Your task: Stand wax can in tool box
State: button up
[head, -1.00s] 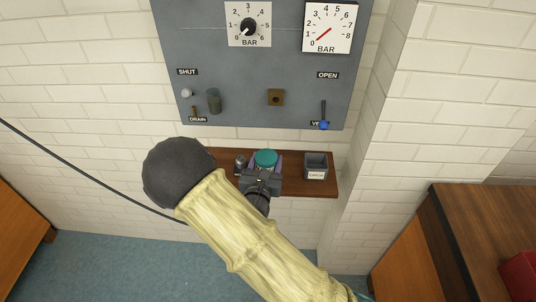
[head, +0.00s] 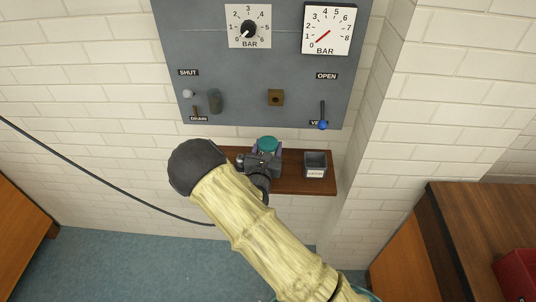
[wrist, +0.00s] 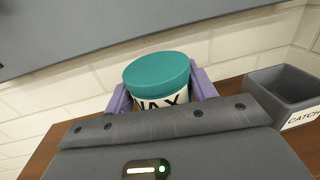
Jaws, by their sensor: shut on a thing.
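The wax can is white with dark "WAX" lettering and a teal lid. In the head view the wax can (head: 267,143) shows mostly as its lid, in front of the wall beneath the grey panel. My gripper (wrist: 162,92) has its purple fingers shut on both sides of the can. The can (wrist: 158,76) looks roughly upright, slightly tilted in the wrist view, and its bottom is hidden behind my gripper body. A red box (head: 518,274), perhaps the tool box, is cut off at the right edge on a wooden bench; its inside is not clear.
A wooden shelf (head: 290,184) lies under my gripper, with a grey open bin (head: 315,163) labelled like "CATCH" at its right. The grey panel (head: 235,75) with gauges and a blue-tipped lever is above. A wall pillar stands between shelf and wooden bench (head: 485,225).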

notch_tip(320, 180, down, 3)
jog(key=shift+f+p, duration=0.1)
jog(key=shift+p, duration=0.2)
jog(key=shift+w+f, duration=0.25)
jog(key=shift+f, duration=0.2)
jog(key=o, duration=1.2)
